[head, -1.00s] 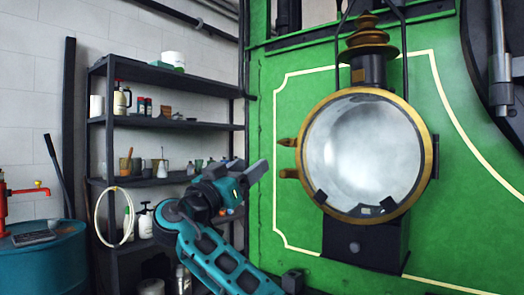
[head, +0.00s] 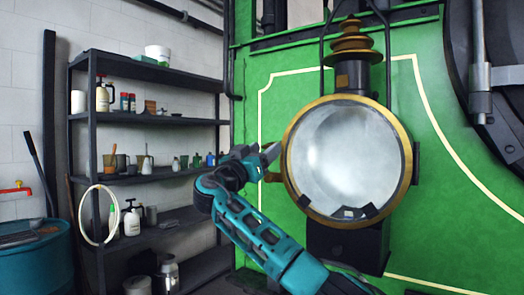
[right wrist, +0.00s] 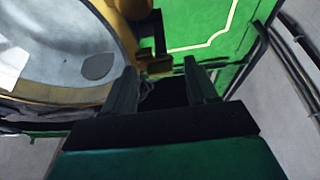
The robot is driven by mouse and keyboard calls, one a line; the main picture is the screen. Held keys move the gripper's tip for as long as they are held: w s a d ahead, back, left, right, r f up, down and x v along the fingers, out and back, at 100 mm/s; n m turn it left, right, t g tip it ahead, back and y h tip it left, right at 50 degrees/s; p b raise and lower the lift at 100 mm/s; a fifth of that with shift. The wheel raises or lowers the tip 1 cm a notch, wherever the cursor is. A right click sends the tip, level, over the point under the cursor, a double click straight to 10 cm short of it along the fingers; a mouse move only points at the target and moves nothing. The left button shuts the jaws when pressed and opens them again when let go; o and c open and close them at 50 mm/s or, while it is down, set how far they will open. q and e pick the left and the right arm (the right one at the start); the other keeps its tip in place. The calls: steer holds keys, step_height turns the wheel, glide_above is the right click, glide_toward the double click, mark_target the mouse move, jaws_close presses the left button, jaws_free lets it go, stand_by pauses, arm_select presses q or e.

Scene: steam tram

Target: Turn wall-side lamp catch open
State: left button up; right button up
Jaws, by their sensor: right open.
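The round lamp (head: 345,160) has a brass rim and a pale glass front, and stands on the green panel. A brass catch (head: 273,177) sticks out from the rim's left side. The upper catch piece seen there earlier is now hidden behind my right gripper (head: 264,155). In the right wrist view the lamp's glass (right wrist: 60,45) fills the upper left. Brass catch parts (right wrist: 158,66) show just beyond and between the two fingers of my open right gripper (right wrist: 160,75). I cannot tell whether a finger touches them. My left gripper is not in view.
The green panel (head: 270,110) with a cream line stands behind the lamp. A dark shelf (head: 150,120) with bottles and cups is at the left. A blue drum (head: 38,255) stands at the lower left. A dark round door (head: 500,80) is at the right.

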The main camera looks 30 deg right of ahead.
steer(key=c, duration=1.1)
steer(key=shift+o, duration=0.2)
